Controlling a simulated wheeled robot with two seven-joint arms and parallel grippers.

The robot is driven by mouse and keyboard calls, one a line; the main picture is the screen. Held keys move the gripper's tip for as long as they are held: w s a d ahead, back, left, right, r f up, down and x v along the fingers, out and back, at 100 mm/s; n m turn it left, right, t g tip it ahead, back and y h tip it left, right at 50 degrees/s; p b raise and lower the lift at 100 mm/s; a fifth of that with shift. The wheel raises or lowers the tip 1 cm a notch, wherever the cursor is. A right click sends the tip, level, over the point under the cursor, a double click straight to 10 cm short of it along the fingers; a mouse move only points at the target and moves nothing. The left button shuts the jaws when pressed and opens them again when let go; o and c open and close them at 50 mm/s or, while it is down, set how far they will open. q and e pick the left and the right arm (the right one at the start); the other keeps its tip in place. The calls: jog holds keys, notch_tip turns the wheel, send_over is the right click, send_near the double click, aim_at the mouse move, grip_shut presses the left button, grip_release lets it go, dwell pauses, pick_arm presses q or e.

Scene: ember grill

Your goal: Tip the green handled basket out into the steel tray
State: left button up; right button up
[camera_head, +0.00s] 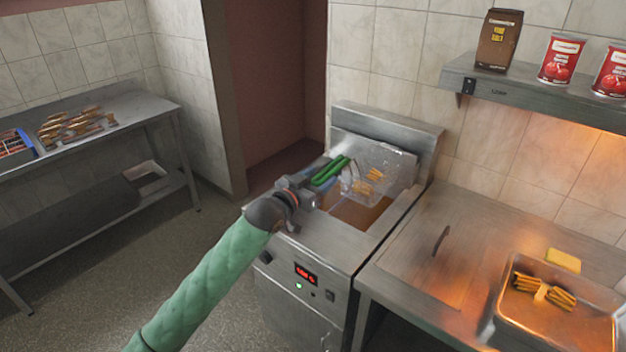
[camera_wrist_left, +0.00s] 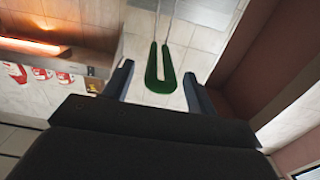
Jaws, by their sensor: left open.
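The wire basket (camera_head: 376,168) sits in the upper back part of the fryer (camera_head: 345,240), with several golden fries in it. Its green handle (camera_head: 330,171) points left toward my left gripper (camera_head: 318,188). In the left wrist view the green handle (camera_wrist_left: 161,70) shows as a loop between the two open fingers (camera_wrist_left: 158,85), with gaps on both sides. Whether the fingers surround it in depth I cannot tell. The steel tray (camera_head: 590,335) is on the counter at the lower right, with several fries in it. My right gripper is not in view.
The steel counter (camera_head: 420,270) right of the fryer has a lid handle (camera_head: 441,241) and a yellow block (camera_head: 563,260) near the tray. A wall shelf (camera_head: 510,90) above holds a brown bag (camera_head: 499,40) and red cans (camera_head: 561,60). A side table (camera_head: 130,105) stands left.

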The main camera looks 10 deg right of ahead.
pick_arm(q)
grip_shut()
notch_tip(320, 180, up, 5)
jog(key=p, duration=0.3)
dwell(0.9)
jog(key=shift+f, duration=0.1)
jog(key=shift+p+v, duration=0.65)
jog(key=shift+v, duration=1.75)
